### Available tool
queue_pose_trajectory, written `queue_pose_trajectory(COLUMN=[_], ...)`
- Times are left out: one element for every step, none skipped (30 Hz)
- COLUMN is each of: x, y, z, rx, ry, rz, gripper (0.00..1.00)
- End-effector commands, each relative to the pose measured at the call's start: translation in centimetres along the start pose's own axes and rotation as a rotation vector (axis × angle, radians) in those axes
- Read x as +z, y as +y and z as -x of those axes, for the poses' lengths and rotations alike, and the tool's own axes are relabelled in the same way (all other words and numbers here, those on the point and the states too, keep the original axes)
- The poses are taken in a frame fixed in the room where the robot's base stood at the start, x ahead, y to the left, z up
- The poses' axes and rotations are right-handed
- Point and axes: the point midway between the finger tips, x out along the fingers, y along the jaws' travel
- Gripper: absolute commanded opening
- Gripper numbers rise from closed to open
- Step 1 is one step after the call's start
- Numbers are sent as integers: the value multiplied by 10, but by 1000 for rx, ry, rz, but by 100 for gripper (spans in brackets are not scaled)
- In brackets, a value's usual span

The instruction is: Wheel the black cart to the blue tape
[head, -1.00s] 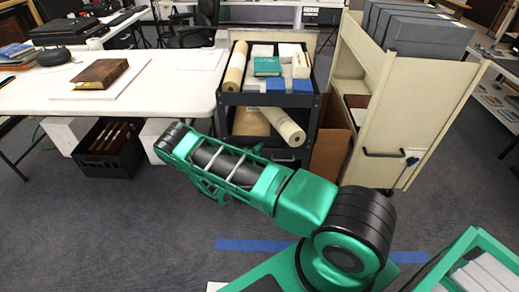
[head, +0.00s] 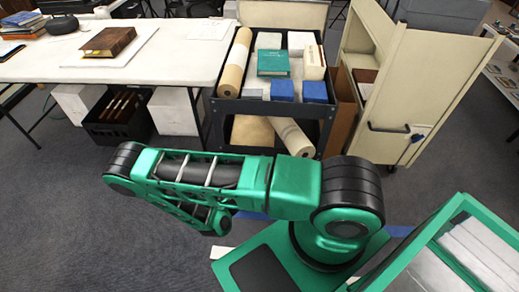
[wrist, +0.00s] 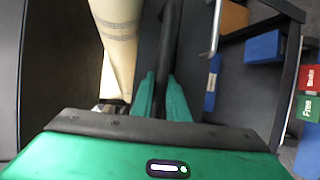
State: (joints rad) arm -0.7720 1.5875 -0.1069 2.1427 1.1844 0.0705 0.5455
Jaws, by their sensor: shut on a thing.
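The black cart (head: 262,108) stands between the white table and a beige cart, its front edge jutting past the table's front edge. It carries rolls, boxes and a green book. The blue tape (head: 398,231) lies on the carpet on my side of the cart; my arm and base hide much of it. In the wrist view my gripper (wrist: 160,98) has its green fingers shut on a dark bar (wrist: 168,45) of the cart. In the head view my arm hides the grip.
The white table (head: 120,65) is at left, with a black crate (head: 122,125) and white boxes under it. The beige cart (head: 430,85) stands close on the right, with a brown carton (head: 342,115) between. Carpet is free at front left.

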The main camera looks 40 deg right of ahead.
Motion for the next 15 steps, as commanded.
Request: queue_pose_trajectory(x=[4, 6, 9, 11, 13, 16, 18, 19, 21, 22, 23, 24, 25, 26, 26], y=[-4, -5, -7, -8, -9, -10, -11, -12, -13, -13, -14, -14, -15, -15, -16], z=[12, 17, 24, 29, 34, 39, 43, 46, 50, 53, 55, 58, 60, 62, 63], rx=[-5, -5, -4, -5, -5, -4, -5, -5, -5, -5, -5, -5, -5, -5, -5], ry=[3, 4, 2, 3, 3, 1, 1, 2, 1, 0, 0, 0, 0, 0, -1], rz=[5, 4, 3, 3, 2, 1, 2, 2, 1, 1, 0, 0, 0, 0, 0], gripper=[0, 0, 0, 0, 0, 0, 0, 0, 0, 0, 0, 0, 0, 0, 0])
